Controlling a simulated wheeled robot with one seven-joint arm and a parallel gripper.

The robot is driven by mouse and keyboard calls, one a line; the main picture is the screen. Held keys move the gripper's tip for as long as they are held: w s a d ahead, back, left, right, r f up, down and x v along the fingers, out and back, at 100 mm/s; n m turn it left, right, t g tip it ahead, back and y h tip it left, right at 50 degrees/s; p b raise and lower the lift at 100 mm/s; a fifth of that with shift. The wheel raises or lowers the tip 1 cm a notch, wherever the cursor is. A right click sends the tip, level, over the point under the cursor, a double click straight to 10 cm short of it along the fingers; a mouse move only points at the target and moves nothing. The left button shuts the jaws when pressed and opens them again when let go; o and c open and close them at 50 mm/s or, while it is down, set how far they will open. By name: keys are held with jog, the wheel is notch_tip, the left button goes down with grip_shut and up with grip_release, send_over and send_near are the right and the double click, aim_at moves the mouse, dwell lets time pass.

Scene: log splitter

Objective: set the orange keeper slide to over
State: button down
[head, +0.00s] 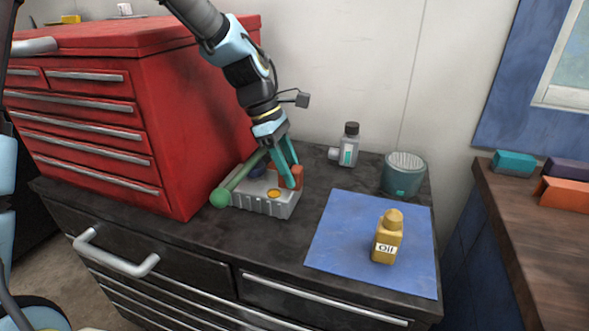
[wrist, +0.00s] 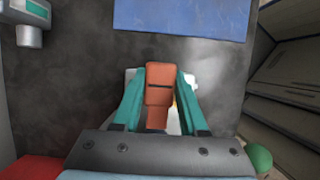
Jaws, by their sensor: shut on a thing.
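The orange keeper slide (head: 297,174) stands at the right end of a small grey log splitter unit (head: 264,205) on the dark bench top. My gripper (head: 290,184) reaches down from above, its teal fingers at the slide. In the wrist view, the slide (wrist: 159,88) sits between the two fingers of my gripper (wrist: 160,85), which are shut on it. A green-knobbed lever (head: 220,197) lies along the unit's left side; its knob (wrist: 257,157) also shows in the wrist view. A yellow-orange round part (head: 273,193) sits on the unit's top. The fingers hide part of the unit.
A red tool chest (head: 165,125) stands close on the left. A grey bottle (head: 348,146) and a green ridged can (head: 403,174) stand behind to the right. A yellow oil bottle (head: 387,240) stands on a blue mat (head: 335,235). Bare bench lies between unit and mat.

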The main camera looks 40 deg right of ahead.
jog(key=shift+w+a, duration=0.55)
jog(key=shift+w, duration=0.3)
jog(key=shift+c, duration=2.2)
grip_release()
jog(key=b+v, duration=0.1)
jog(key=v, duration=0.9)
jog(key=shift+r, duration=0.4)
jog(key=shift+w, duration=0.1)
